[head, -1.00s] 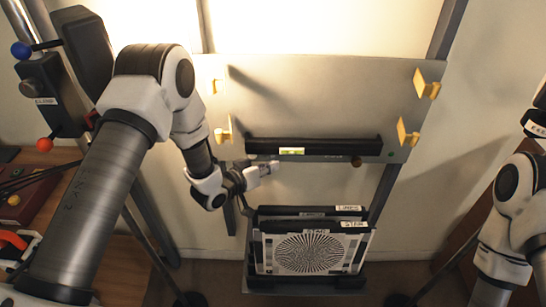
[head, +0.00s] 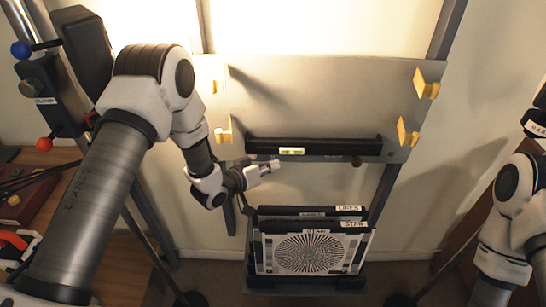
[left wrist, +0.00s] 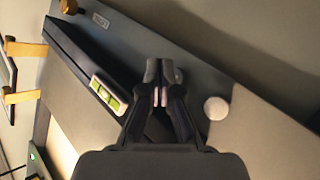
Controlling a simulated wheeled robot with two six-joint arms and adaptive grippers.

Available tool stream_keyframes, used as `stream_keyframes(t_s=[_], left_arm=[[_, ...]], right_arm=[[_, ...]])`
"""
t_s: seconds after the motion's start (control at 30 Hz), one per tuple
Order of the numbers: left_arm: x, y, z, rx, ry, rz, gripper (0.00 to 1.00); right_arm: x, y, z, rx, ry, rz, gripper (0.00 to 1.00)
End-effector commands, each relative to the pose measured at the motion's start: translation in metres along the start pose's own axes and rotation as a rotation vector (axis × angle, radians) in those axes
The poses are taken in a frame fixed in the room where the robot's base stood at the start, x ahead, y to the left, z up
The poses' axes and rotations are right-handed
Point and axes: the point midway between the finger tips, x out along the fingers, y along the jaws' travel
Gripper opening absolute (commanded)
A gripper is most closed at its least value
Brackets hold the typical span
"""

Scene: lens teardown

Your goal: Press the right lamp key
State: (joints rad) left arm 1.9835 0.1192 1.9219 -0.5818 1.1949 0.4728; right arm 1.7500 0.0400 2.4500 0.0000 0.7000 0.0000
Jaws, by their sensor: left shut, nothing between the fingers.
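My left gripper (head: 275,165) is shut and empty, just below the black bar on the upright grey panel (head: 320,95). It also shows shut in the left wrist view (left wrist: 162,72), over the panel. No part is readably marked as the right lamp key. A brown round knob (head: 356,161) sits at the panel's lower edge, right of the gripper; it also shows at the top left of the left wrist view (left wrist: 68,6). A white round knob (left wrist: 216,108) stands right of the fingers in the wrist view, apart from them. My right gripper is out of view.
The black bar (head: 340,147) carries a green level vial (head: 291,151). Yellow brackets (head: 408,132) stick out from the panel. Below stands a rack of chart plates, with a star chart (head: 310,254) in front. A bright lit area is above the panel.

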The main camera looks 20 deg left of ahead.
Motion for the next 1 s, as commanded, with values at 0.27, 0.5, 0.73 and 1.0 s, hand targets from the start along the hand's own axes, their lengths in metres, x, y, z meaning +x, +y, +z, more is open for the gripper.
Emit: stream_keyframes(t_s=[0.27, 0.5, 0.73, 1.0], left_arm=[[0.0033, -0.0025, -0.0029, 0.0, 0.0, 0.0, 0.0], [0.0041, -0.003, -0.0034, 0.0, 0.001, 0.0, 0.0], [0.0061, -0.0045, -0.0048, 0.001, 0.001, 0.0, 0.0], [0.0083, -0.0062, -0.0063, 0.0, 0.0, 0.0, 0.0]], right_arm=[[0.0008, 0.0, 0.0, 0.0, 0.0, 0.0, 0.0], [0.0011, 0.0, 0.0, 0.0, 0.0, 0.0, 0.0], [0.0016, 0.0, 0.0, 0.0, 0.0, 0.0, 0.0], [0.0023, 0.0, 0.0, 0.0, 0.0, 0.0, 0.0]])
